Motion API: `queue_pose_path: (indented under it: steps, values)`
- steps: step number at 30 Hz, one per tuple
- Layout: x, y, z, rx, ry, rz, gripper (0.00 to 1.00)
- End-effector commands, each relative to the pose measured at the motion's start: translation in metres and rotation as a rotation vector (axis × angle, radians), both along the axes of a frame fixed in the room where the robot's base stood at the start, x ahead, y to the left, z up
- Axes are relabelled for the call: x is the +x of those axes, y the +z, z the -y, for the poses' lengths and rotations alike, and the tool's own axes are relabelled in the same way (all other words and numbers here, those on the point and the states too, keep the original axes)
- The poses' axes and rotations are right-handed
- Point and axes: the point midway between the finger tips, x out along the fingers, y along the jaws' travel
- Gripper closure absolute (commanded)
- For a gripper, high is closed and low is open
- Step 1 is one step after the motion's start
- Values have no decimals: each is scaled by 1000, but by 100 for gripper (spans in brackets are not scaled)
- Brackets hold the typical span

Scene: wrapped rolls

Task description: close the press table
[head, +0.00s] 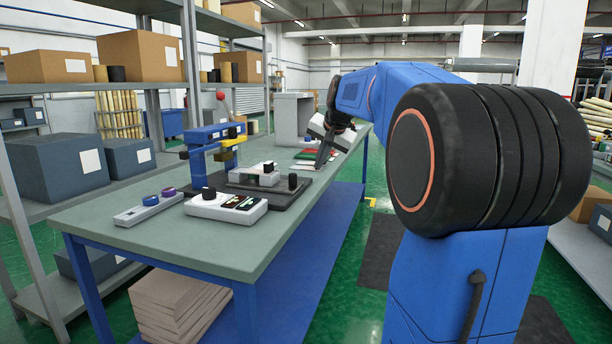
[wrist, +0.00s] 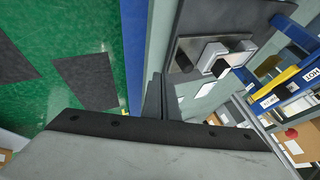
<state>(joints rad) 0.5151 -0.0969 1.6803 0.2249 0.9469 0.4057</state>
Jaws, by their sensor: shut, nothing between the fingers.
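The press (head: 208,140) is a blue frame with a yellow head and a red ball lever, standing on the green-topped bench. Its dark base plate (head: 285,203) bears a light grey sliding table (head: 243,177) with a black knob (head: 293,182) at its right. The grey table sits in front of the blue frame, out toward the aisle side. In the wrist view the dark plate (wrist: 196,22), grey block (wrist: 222,52) and blue frame (wrist: 285,92) show to the right of the fingers. My gripper (head: 322,160) is shut and empty, right of and beyond the plate; its fingers (wrist: 157,98) also show in the wrist view.
A control box (head: 227,206) and a strip with buttons (head: 150,206) lie on the near bench (head: 120,228). Red and green cards and a grey box (head: 293,115) are farther back. Shelves with cartons stand behind. The green aisle floor at right is partly clear.

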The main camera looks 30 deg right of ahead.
Motion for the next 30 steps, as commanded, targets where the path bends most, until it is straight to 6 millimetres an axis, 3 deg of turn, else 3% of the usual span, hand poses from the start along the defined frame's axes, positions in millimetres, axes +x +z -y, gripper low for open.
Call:
queue_pose_path:
  steps: [5,19,30]
  values:
    - [10,-15,2,1,0,-2,100]
    - [58,-80,12,1,2,-3,100]
    - [91,-78,-6,-1,2,0,100]
